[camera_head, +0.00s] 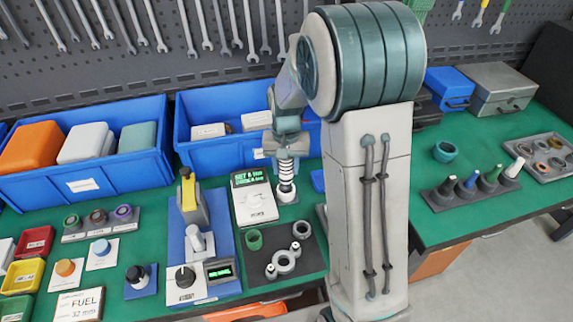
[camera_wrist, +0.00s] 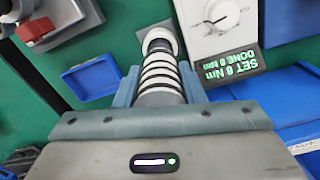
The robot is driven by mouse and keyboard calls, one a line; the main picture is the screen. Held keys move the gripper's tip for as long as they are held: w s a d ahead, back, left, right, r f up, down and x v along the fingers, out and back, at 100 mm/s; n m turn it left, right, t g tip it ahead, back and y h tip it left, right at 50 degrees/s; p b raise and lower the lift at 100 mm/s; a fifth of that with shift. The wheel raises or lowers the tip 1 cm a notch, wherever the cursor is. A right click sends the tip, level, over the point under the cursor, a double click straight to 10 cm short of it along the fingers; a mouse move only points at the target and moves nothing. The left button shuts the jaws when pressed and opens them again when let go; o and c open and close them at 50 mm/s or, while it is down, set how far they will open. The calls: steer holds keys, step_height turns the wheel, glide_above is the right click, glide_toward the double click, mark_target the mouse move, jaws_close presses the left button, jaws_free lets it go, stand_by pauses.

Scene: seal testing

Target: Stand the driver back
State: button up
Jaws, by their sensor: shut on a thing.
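My gripper (camera_head: 286,152) points down right of a white device with a green display (camera_head: 252,198). It is shut on a black-and-white banded cylinder, which I take to be the driver (camera_head: 286,176). The driver looks upright, its lower end at a white round piece (camera_head: 288,198) by the device. In the wrist view, my gripper (camera_wrist: 158,74) has a blue-grey finger on each side of the driver (camera_wrist: 160,85). The white round piece (camera_wrist: 160,36) surrounds its far end. I cannot tell whether the driver rests in it. The display (camera_wrist: 240,72) reads SET 8 Nm, DONE 8 Nm.
Blue bins (camera_head: 82,187) stand behind the work area. A blue fixture with a yellow-topped tool (camera_head: 188,192) is on the left. A dark tray with rings (camera_head: 292,262) lies in front. A small blue tray (camera_wrist: 92,77) is beside the driver. Bare green mat separates several things.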

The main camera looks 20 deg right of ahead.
steer(key=shift+f+b, duration=0.6)
steer(key=shift+f, duration=0.15)
stand_by(1.2)
steer(key=o, duration=1.1)
steer(key=shift+o, duration=0.2)
step_height(320, 180, up, 9)
steer(key=p, duration=0.6)
